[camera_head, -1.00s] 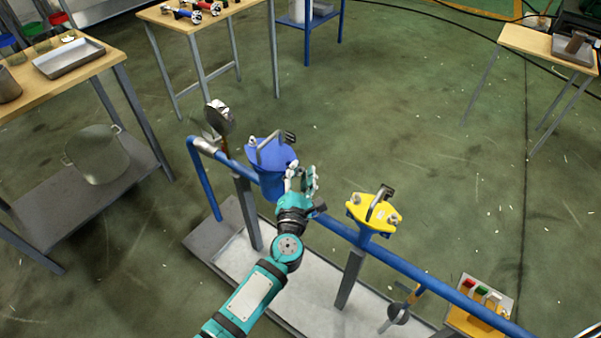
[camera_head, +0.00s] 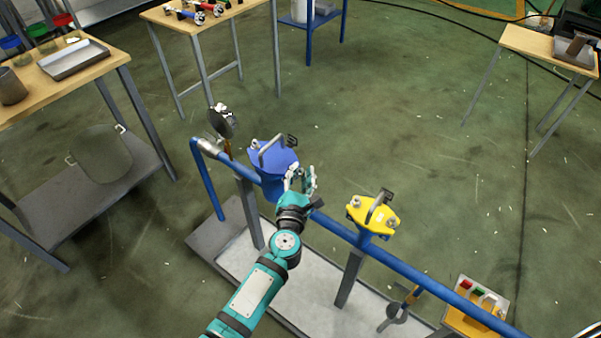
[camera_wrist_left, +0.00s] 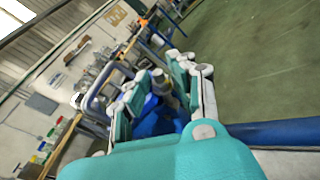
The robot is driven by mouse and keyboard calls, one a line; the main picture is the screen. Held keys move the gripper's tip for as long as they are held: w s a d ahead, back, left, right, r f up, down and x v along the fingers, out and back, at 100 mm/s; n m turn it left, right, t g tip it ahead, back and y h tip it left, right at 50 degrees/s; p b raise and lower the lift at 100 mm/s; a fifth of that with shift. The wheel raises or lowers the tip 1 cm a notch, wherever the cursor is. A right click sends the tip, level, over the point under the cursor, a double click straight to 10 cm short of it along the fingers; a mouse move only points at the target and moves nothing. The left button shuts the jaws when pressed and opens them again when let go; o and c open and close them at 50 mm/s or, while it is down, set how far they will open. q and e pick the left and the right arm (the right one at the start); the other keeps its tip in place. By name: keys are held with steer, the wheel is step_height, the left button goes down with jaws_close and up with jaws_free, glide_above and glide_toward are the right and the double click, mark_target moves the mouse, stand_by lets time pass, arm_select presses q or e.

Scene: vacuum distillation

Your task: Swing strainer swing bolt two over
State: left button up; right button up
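The blue strainer (camera_head: 272,158) stands on the blue pipe, with a grey bail handle over its lid. A yellow-lidded strainer (camera_head: 374,218) with a similar handle stands farther right on the same pipe. My left gripper (camera_head: 302,179) is at the right side of the blue strainer, by its rim. In the left wrist view the left gripper's fingers (camera_wrist_left: 156,92) are apart, and a grey swing bolt (camera_wrist_left: 161,84) shows between them in front of the blue strainer body (camera_wrist_left: 152,122). I cannot tell whether the fingers touch it. My right gripper is out of view.
The blue pipe (camera_head: 415,273) runs across on grey posts above a pale tray (camera_head: 292,285). A round gauge-like part (camera_head: 222,120) rises left of the blue strainer. A yellow control box (camera_head: 478,305) is at lower right. Open floor lies beyond the pipe.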

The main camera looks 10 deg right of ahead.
arm_select(q)
steer(key=shift+o, duration=0.4)
steer(key=shift+s, duration=0.1)
steer(key=shift+s+a, duration=0.1)
steer(key=shift+s, duration=0.2)
steer(key=v, duration=1.1)
steer(key=shift+s, duration=0.1)
